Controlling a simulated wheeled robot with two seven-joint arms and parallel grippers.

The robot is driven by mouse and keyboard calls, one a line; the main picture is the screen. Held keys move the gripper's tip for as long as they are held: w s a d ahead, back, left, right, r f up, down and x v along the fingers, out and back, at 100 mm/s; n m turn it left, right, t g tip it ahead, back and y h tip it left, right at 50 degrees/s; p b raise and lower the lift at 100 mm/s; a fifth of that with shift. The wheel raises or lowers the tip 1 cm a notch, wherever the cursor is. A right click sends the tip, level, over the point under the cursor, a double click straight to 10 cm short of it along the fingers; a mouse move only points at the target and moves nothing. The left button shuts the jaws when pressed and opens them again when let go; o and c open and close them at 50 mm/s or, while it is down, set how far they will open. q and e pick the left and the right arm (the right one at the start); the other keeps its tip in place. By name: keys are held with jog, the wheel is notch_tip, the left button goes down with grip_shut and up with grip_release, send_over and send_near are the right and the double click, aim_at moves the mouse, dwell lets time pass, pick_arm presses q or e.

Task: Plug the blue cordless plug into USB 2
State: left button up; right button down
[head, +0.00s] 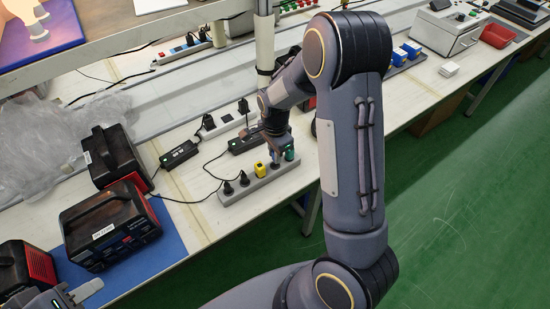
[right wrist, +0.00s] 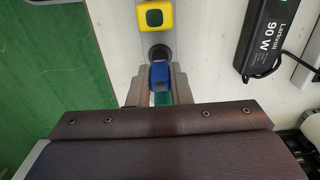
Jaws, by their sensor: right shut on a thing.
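My right gripper (head: 277,158) is over the grey power strip (head: 234,195) on the bench. In the right wrist view its fingers (right wrist: 160,80) are shut on the blue plug (right wrist: 160,72). A dark round socket (right wrist: 159,52) shows at the plug's far edge, between it and the yellow plug (right wrist: 153,17). I cannot tell whether the blue plug is seated. The green plug (right wrist: 163,99) is partly hidden behind the gripper. It also shows in the head view (head: 289,153). No USB 2 label is readable. My left gripper (head: 78,293) is at the lower left edge, its jaws unclear.
Black-red chargers (head: 108,228) stand at left. Another strip with blue plugs (head: 411,49) lies further right.

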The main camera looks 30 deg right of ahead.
jog(key=shift+r+p, duration=1.25)
jog(key=shift+r, duration=0.55)
